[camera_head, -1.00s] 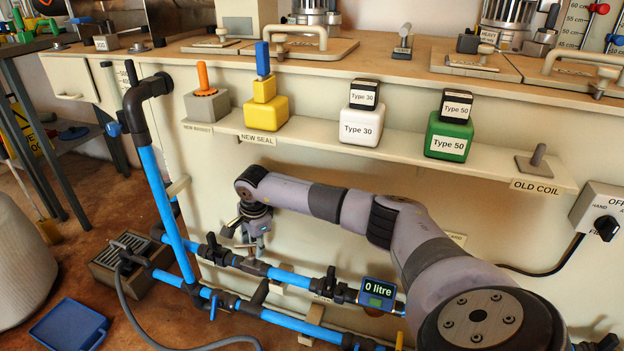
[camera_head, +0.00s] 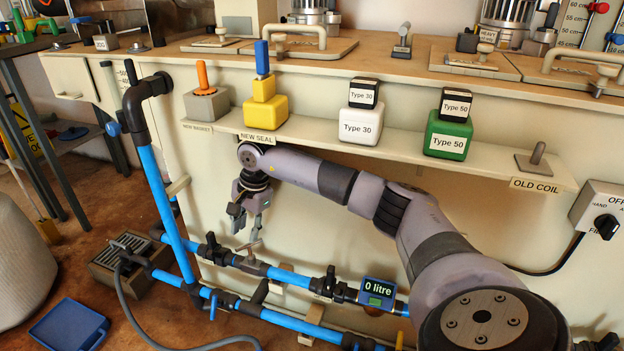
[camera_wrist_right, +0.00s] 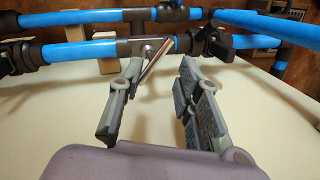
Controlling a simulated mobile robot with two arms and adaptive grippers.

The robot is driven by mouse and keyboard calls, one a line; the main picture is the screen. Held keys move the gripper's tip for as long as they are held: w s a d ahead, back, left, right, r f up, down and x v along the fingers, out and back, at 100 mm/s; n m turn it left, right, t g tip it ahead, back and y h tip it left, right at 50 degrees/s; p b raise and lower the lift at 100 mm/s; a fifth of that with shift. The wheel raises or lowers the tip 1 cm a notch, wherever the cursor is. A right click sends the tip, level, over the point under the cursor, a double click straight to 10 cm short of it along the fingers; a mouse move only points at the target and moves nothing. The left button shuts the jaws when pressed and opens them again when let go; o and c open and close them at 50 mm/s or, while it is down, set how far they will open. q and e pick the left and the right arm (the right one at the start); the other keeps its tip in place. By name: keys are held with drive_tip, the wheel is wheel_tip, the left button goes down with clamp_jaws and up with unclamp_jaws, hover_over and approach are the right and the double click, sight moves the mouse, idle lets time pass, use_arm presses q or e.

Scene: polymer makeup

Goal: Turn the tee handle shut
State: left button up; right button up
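The tee handle (camera_head: 250,245) is a thin metal lever on a dark tee fitting (camera_head: 252,266) in the upper blue pipe run. In the right wrist view the handle (camera_wrist_right: 156,57) slants out from the fitting, just beyond the fingertips. My right gripper (camera_head: 248,214) hangs above the handle, in front of the cabinet face. In the wrist view its two fingers (camera_wrist_right: 162,72) are spread with a clear gap and nothing held between them. The handle appears apart from both fingers. My left gripper is not in view.
A shelf (camera_head: 310,140) with a yellow block (camera_head: 266,113) and other labelled blocks overhangs my right gripper. Black valves (camera_head: 214,248) and a display reading 0 litre (camera_head: 378,292) sit along the pipes. A blue tray (camera_head: 68,326) lies on the floor.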

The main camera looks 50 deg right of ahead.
drive_tip(key=w+a+r+m+t+y+p, duration=0.1)
drive_tip(key=a+r+m+t+y+p, duration=0.1)
drive_tip(key=a+m+y+p, duration=0.45)
drive_tip(key=a+r+m+t+y+p, duration=0.1)
drive_tip(key=a+m+t+y+p, duration=0.15)
drive_tip(key=a+m+p, duration=0.6)
drive_tip(key=s+d+f+m+h+p, duration=0.1)
drive_tip(key=s+f+m+h+p, duration=0.2)
drive_tip(key=s+m, duration=0.7)
drive_tip(key=s+d+f+m+h+p, duration=0.2)
drive_tip(key=s+f+m+p, duration=0.5)
drive_tip(key=s+m+p, duration=0.4)
drive_tip(key=s+d+f+m+h+p, duration=0.1)
drive_tip(key=s+f+m+h+p, duration=0.4)
drive_tip(key=s+m+p, duration=0.3)
drive_tip(key=shift+s+d+f+m+g, duration=0.15)
drive_tip(key=shift+s+d+m+g, duration=0.25)
drive_tip(key=shift+s+m, duration=1.25)
